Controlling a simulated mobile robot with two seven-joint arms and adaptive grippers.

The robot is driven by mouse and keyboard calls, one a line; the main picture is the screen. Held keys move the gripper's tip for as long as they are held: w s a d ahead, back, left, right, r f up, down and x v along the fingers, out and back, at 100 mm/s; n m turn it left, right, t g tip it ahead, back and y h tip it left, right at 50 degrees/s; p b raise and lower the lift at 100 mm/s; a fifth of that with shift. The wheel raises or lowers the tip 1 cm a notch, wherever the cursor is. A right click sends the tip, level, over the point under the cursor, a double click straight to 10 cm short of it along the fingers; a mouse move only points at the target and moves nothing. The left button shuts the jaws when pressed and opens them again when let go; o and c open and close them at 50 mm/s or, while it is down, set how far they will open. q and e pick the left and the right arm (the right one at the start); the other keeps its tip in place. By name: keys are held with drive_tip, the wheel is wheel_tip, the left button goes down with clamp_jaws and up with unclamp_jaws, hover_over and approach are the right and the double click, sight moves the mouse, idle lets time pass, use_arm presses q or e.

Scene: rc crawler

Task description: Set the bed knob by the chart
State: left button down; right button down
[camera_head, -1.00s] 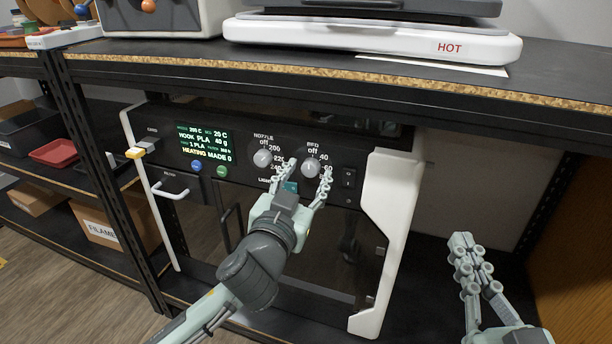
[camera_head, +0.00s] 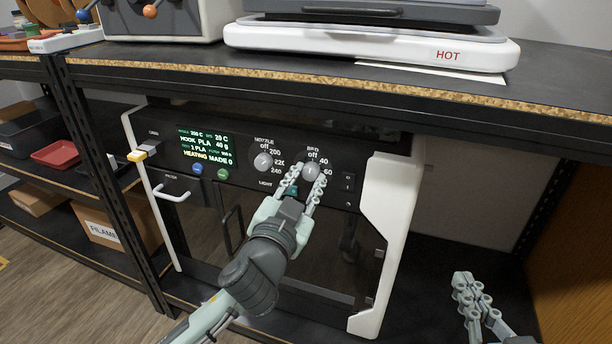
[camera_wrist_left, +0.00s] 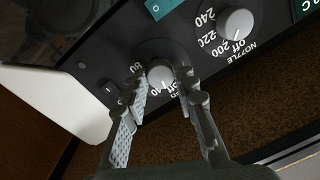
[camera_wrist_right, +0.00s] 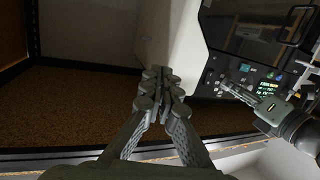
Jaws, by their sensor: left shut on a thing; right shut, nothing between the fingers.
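The bed knob (camera_head: 311,170) is a round grey-white dial on the black front panel of the printer (camera_head: 375,246), with "off", 40 and 60 printed around it. It also shows in the left wrist view (camera_wrist_left: 160,74). My left gripper (camera_head: 305,178) is shut on the bed knob, a finger on either side. The knob's mark looks to be at or near "off". The nozzle knob (camera_head: 263,161) sits to its left. The display (camera_head: 206,147) reads heating. My right gripper (camera_head: 467,287) is shut and empty at the lower right. No chart can be made out.
The shelf board (camera_head: 330,82) overhangs the panel; on it stands a white machine marked HOT (camera_head: 400,50) with a paper sheet (camera_head: 430,70) under it. A switch (camera_head: 347,181) is right of the bed knob. Boxes and a red tray (camera_head: 56,154) lie on the left shelves.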

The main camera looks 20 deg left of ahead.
use_arm(q)
drive_tip(key=m+p, duration=0.2)
drive_tip(key=m, duration=0.2)
drive_tip(key=shift+r+m, duration=0.15)
drive_tip(key=shift+m, duration=0.15)
drive_tip(key=m+p, duration=0.2)
drive_tip(key=m, duration=0.2)
drive_tip(key=shift+m+p, duration=0.4)
use_arm(e)
drive_tip(key=s+d+f+m+g+h, duration=0.2)
drive_tip(key=s+d+f+g+h, duration=0.5)
drive_tip(key=s+d+f+g, duration=0.65)
use_arm(q)
drive_tip(key=m+p, duration=0.2)
drive_tip(key=m, duration=0.2)
drive_tip(key=shift+a+h, duration=0.1)
drive_tip(key=shift+h, duration=0.3)
drive_tip(key=shift+m+p, duration=0.45)
drive_tip(key=shift+m, duration=0.85)
use_arm(e)
wheel_tip(320, 180, down, 8)
drive_tip(key=w+d+t, duration=0.1)
drive_tip(key=d, duration=0.1)
drive_tip(key=shift+d+f+y, duration=0.2)
drive_tip(key=shift+y, duration=0.2)
use_arm(q)
drive_tip(key=c, duration=1.2)
unclamp_jaws()
